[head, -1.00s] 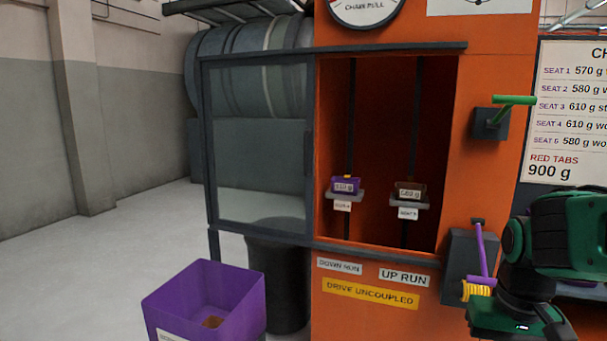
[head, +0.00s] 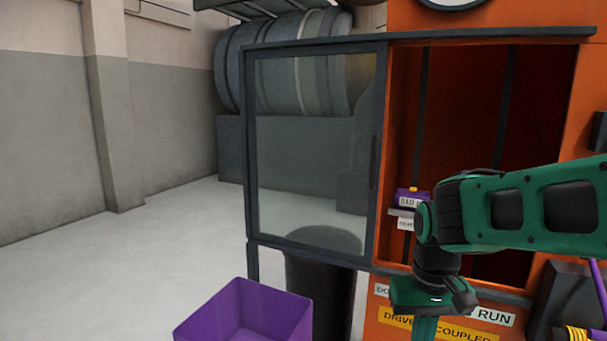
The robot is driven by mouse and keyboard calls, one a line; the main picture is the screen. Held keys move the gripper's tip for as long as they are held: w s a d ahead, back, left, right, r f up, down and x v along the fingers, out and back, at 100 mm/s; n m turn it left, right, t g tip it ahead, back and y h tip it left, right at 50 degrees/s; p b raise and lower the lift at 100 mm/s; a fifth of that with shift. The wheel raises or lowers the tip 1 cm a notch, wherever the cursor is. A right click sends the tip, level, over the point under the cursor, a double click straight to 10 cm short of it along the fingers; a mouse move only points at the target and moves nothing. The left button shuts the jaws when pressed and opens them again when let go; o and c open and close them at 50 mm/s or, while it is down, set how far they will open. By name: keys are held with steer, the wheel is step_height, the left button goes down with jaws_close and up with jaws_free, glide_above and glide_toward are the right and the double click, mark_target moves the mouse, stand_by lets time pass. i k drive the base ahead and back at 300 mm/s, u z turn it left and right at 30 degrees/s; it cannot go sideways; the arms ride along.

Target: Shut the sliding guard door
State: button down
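The sliding guard door (head: 315,150) is a clear pane in a dark grey frame. It stands to the left of the orange housing's opening (head: 465,110), leaving that opening uncovered. A dark upright handle (head: 375,160) shows on the door's right edge. My gripper (head: 427,325) points down in front of the opening's lower part, right of the door and apart from it in the picture. Its fingers run off the bottom edge, so I cannot tell whether they are open or shut. My green arm hides part of the opening.
A purple bin (head: 245,315) stands in front, lower left, with a dark barrel (head: 325,290) behind it. A purple lever (head: 597,285) is at the right edge. The floor at left is clear.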

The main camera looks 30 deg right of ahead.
mark_target(381, 48)
steer(key=i, duration=0.85)
steer(key=z, duration=0.15)
